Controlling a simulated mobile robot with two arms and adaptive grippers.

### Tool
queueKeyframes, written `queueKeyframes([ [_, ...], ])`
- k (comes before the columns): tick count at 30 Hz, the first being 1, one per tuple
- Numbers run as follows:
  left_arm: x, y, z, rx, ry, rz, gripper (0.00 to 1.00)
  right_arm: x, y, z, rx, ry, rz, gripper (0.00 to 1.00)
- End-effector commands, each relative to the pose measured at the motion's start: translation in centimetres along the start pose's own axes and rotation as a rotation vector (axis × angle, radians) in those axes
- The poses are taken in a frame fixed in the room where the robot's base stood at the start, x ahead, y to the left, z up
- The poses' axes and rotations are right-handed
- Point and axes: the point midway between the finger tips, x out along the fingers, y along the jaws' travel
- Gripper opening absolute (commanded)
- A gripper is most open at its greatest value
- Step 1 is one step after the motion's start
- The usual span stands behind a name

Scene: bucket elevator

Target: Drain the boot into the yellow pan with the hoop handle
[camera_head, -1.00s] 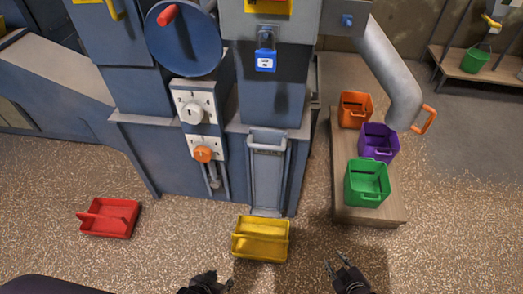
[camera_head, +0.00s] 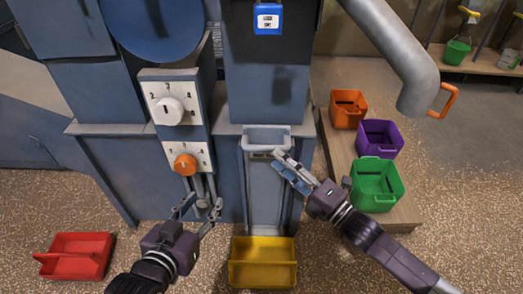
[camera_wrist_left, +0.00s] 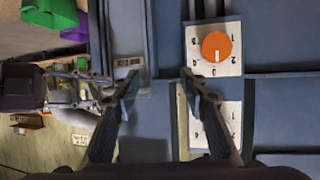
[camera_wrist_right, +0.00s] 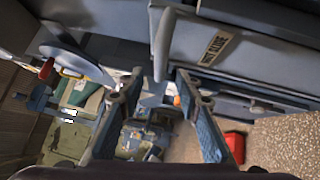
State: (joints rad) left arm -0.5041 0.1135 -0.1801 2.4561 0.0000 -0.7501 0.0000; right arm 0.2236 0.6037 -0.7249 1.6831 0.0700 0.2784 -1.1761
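The yellow pan (camera_head: 262,274) stands on the floor in front of the boot (camera_head: 232,165), below its grey slide gate (camera_head: 264,198). The pan looks empty, and its handle shape is unclear from above. The gate has a grey handle (camera_head: 265,133) at its top. My right gripper (camera_head: 283,168) is open in front of the gate's upper part, just below the handle. A grey bar (camera_wrist_right: 162,45) shows beyond its spread fingers in the right wrist view; contact cannot be told. My left gripper (camera_head: 200,205) is open and empty, in front of the boot, below the orange dial (camera_head: 185,164).
A red pan (camera_head: 75,256) lies on the floor at left. Orange (camera_head: 348,108), purple (camera_head: 379,138) and green (camera_head: 376,186) bins stand on a wooden platform at right. A blue lockout tag (camera_head: 268,19) hangs above. A grey pipe (camera_head: 395,45) comes down at right.

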Motion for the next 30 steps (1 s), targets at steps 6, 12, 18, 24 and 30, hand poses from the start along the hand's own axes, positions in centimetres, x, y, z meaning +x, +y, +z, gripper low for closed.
queueKeyframes([
  [6,0.3,0.5,-3.5,0.000,0.160,0.009,0.40,3.7,0.0,0.0,0.002,-0.001,0.003,0.32],
  [12,0.0,0.8,-6.2,-0.002,0.278,0.017,0.40,5.9,-0.1,0.1,0.002,-0.002,0.001,0.32],
  [18,-0.2,0.9,-7.2,-0.003,0.321,0.019,0.40,6.7,-0.1,0.1,0.004,-0.003,-0.002,0.32],
  [24,-0.2,0.9,-7.3,-0.003,0.322,0.019,0.40,6.7,-0.1,0.1,0.004,-0.003,-0.002,0.32],
  [30,-0.2,0.9,-7.3,-0.003,0.321,0.019,0.40,6.7,-0.1,0.1,0.004,-0.003,-0.002,0.11],
])
